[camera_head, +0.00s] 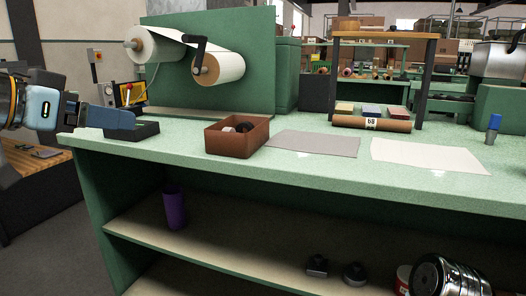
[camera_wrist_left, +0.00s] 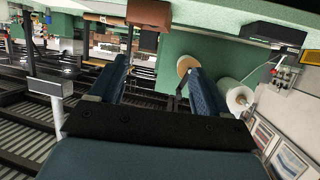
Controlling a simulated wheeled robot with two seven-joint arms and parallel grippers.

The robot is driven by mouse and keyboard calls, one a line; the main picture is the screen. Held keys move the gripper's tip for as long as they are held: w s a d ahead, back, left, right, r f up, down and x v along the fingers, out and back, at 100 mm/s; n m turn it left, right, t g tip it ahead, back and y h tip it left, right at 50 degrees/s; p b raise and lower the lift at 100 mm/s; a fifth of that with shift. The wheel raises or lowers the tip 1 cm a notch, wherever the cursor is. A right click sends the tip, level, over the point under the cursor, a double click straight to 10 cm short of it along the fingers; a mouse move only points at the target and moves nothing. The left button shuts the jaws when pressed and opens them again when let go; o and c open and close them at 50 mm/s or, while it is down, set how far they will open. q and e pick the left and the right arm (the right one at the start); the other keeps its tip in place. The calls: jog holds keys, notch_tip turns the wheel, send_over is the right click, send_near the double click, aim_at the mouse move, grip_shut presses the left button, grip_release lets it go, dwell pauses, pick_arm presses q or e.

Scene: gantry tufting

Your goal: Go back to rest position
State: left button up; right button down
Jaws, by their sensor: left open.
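My left gripper (camera_head: 110,117) reaches in from the left in the head view, level with the workbench's left end, close to a small black tray. In the left wrist view its two blue fingers (camera_wrist_left: 157,66) stand apart with nothing between them, so it is open and empty. The green workbench (camera_head: 270,172) lies in front of me. My right gripper does not show.
A brown box (camera_head: 237,138) with dark items sits on the bench beside the black tray (camera_head: 146,130). A grey sheet (camera_head: 315,144) and a pale sheet (camera_head: 428,156) lie flat. Paper rolls (camera_head: 218,68) hang on a green panel. A purple cup (camera_head: 174,208) stands on the shelf below.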

pick_arm(q)
jog(key=w+d+f+n+g+y, duration=0.1)
jog(key=w+d+f, duration=0.2)
jog(key=w+f, duration=0.45)
jog(key=w+d+f+n+g+y, duration=0.1)
jog(key=w+d+f, duration=0.3)
jog(key=f, duration=0.6)
jog(key=w+d+f+n+g+p, duration=0.1)
jog(key=w+f, duration=0.1)
jog(key=f, duration=0.8)
jog(key=w+d+f+n+g, duration=0.1)
jog(key=w+f+g, duration=0.1)
jog(key=f, duration=0.8)
notch_tip(320, 180, down, 14)
jog(key=s+g+y, duration=0.1)
jog(key=s+g, duration=0.1)
jog(key=s, duration=0.1)
jog(key=s+d+f+n+g+p, duration=0.1)
jog(key=s+f+n+g, duration=0.1)
jog(key=s+f, duration=0.8)
jog(key=s+d+f+n+g, duration=0.1)
jog(key=s+d+f+g, duration=0.1)
jog(key=s+f, duration=0.9)
jog(key=shift+s+d+f+n+p, duration=0.15)
jog(key=shift+s+n+p, duration=0.25)
jog(key=shift+s, duration=0.2)
